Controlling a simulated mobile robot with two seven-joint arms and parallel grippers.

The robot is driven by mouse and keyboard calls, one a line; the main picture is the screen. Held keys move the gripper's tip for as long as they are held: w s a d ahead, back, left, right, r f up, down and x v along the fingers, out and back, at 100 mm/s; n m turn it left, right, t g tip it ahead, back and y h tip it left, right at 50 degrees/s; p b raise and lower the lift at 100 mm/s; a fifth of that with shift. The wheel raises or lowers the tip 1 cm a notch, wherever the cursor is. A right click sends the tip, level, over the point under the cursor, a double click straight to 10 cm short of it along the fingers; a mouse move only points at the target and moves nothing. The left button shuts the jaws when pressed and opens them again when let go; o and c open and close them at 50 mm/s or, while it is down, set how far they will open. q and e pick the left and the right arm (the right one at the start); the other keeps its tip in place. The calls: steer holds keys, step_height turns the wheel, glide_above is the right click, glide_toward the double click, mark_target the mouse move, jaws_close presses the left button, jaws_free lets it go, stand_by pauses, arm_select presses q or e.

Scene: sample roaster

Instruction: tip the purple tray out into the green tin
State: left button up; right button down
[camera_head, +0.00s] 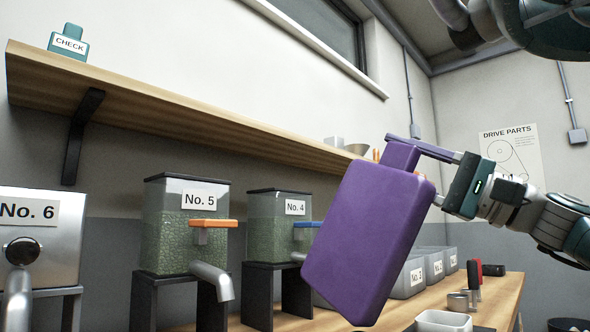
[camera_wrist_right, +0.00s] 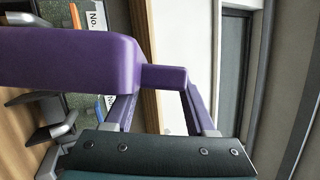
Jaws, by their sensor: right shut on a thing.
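The purple tray (camera_head: 370,240) is held up in front of the bench, steeply tilted with a broad flat face towards my head camera. Whether anything is in it is hidden. My right gripper (camera_head: 406,158) is shut on the tray's short handle at its upper end. The right wrist view shows the tray (camera_wrist_right: 70,62) with its handle between the two purple fingers of the gripper (camera_wrist_right: 161,92). I see no green tin for certain; the tray covers part of the bench. My left gripper is not in view.
Clear bins of green beans, No. 5 (camera_head: 180,235) and No. 4 (camera_head: 268,225), stand on dark stands at the left, beside a metal No. 6 bin (camera_head: 40,255). A wooden shelf (camera_head: 200,115) runs above.

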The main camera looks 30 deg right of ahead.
steer(key=s+a+n+g+p, duration=0.4)
steer(key=a+n+g+p, duration=0.3)
steer(key=a+n, duration=0.65)
steer(key=s+a+f+n+g+h+p, duration=0.1)
steer(key=a+f+n+h+p, duration=0.4)
steer(key=f, duration=1.2)
steer(key=shift+s+a+g+h+p, duration=0.45)
steer(key=shift+s+a+p, duration=0.4)
steer(key=shift+a+p, duration=2.2)
steer(key=shift+a+r+n+b, duration=0.1)
steer(key=shift+a+n+b, duration=0.15)
steer(key=shift+a+b, duration=0.55)
